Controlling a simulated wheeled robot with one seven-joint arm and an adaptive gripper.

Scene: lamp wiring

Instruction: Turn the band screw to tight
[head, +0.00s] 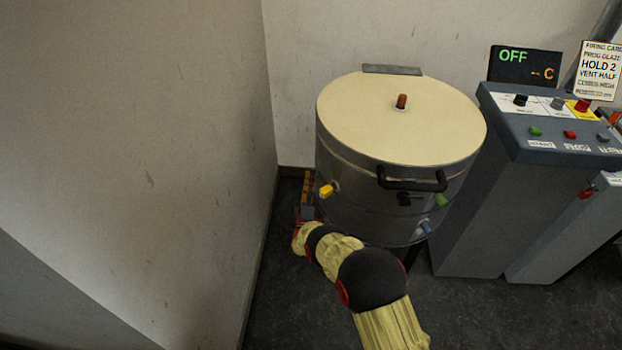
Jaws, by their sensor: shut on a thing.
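The round metal kiln (355,180) with a cream lid (400,115) stands against the back wall. On its left side is a narrow upright strip with orange and dark parts (308,188), which seems to be where the band screw sits. My arm, in a yellow sleeve with dark joints, reaches up from below to the kiln's lower left side. My gripper (304,214) is at the foot of that strip, small and partly hidden, and is shut on what seems to be the band screw. The screw itself and its marks are too small to read.
A yellow plug (327,191), a green one (440,200) and a blue one (426,228) stick out of the kiln. A black handle (412,181) juts from its front. A grey control cabinet (490,200) stands to the right. The wall (140,150) is close on the left.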

